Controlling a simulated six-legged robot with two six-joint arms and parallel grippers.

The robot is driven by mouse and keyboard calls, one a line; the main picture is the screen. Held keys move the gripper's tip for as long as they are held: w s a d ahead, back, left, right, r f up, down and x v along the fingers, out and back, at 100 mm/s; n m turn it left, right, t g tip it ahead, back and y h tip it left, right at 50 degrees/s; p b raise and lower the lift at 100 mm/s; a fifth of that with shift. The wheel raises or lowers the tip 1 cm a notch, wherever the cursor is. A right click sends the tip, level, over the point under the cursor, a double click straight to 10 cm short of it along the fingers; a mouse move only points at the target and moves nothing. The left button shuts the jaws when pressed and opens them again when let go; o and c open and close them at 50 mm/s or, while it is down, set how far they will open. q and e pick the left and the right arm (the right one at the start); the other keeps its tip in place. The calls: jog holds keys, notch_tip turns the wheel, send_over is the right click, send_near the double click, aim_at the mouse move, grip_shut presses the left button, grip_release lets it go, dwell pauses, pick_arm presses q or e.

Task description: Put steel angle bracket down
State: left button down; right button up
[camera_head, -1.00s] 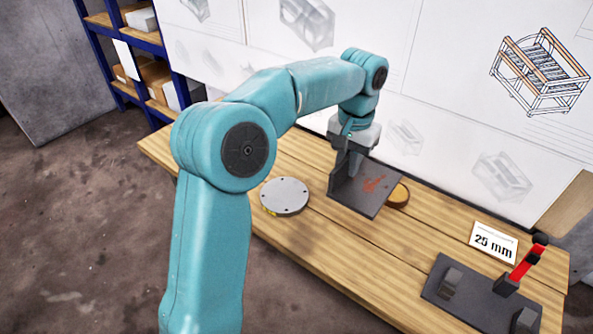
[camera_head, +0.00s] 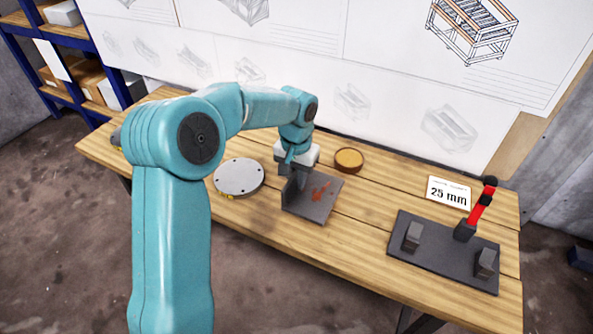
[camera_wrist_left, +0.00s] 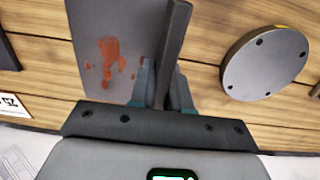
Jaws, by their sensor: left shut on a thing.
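The steel angle bracket (camera_head: 316,200) is dark grey with rusty orange patches on its flat plate. In the head view it is at the middle of the wooden bench, between the round metal disc and the dark fixture plate. My left gripper (camera_head: 302,178) is shut on its upright flange, which shows between the fingers in the left wrist view (camera_wrist_left: 170,60). The flat plate is low over the bench top; I cannot tell whether it touches. My right gripper is not in view.
A round grey disc (camera_head: 239,177) lies left of the bracket. A round wooden bowl (camera_head: 348,160) stands behind it. At the right are a dark fixture plate (camera_head: 445,262) with a red-handled clamp (camera_head: 481,207) and a "25 mm" card (camera_head: 449,194). The bench (camera_head: 350,245) is bare in front.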

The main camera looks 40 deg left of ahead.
aim_at(296, 190)
pick_arm(q)
jog(key=shift+f+b, duration=0.3)
jog(key=shift+f, duration=2)
jog(key=shift+f, duration=0.1)
jog(key=c, duration=1.4)
grip_release()
jog(key=shift+f, duration=0.15)
jog(key=o, duration=0.3)
jog(key=shift+s, duration=0.1)
notch_tip(296, 190, up, 12)
jog(key=shift+r+p, duration=0.15)
jog(key=shift+p, duration=0.8)
jog(key=shift+s, duration=0.1)
